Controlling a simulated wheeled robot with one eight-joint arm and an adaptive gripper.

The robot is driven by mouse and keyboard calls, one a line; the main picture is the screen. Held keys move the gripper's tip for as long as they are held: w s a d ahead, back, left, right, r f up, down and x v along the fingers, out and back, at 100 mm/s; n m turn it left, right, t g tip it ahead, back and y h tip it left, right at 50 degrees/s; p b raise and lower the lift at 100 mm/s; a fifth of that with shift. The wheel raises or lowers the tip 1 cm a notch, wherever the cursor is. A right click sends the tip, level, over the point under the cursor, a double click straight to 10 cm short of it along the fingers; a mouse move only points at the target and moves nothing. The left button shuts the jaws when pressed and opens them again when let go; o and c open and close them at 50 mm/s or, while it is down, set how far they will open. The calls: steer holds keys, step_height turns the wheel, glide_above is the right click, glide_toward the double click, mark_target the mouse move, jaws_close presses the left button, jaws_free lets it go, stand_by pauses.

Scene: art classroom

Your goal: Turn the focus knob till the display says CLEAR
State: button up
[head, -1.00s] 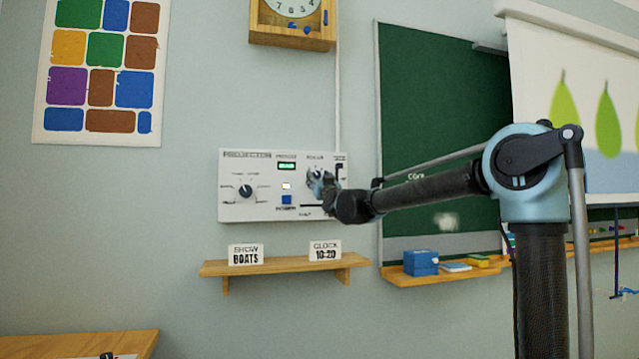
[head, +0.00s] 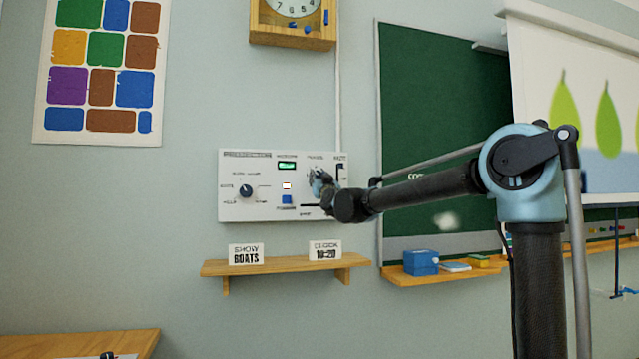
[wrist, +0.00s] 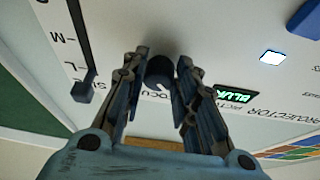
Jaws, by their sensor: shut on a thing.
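The white projector panel (head: 245,207) is fixed to the wall. The dark focus knob (wrist: 160,70) shows in the wrist view between my fingertips. My gripper (wrist: 161,72) is shut on it, one finger on each side; it also shows at the panel's right part in the head view (head: 322,183), where it hides the knob. The small green display (wrist: 235,95) appears upside down in the wrist view and seems to read BLUR. It also shows at the top of the panel in the head view (head: 287,166), too small to read.
The panel also bears a selector knob (head: 246,191), a lit white square (head: 286,186), a blue button (head: 287,199) and a slider (wrist: 84,88) close to my fingers. Below is a shelf (head: 285,265) with SHOW BOATS and CLOCK 10-20 cards. A chalkboard (head: 440,120) stands right.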

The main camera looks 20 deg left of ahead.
steer(key=shift+s+a+r+m+t+h, duration=0.15)
steer(key=shift+m+h, duration=0.8)
steer(key=shift+m, duration=0.95)
steer(key=shift+w+f+m+t+h, duration=0.1)
steer(key=shift+m+t+h, duration=0.1)
steer(key=shift+m+h, duration=1.25)
steer(key=shift+s+a+r+m+t+h, duration=0.15)
steer(key=shift+m+h, duration=0.35)
steer(key=shift+m, duration=1.85)
steer(key=shift+d, duration=0.1)
steer(key=shift+w, duration=0.1)
steer(key=o, duration=1.1)
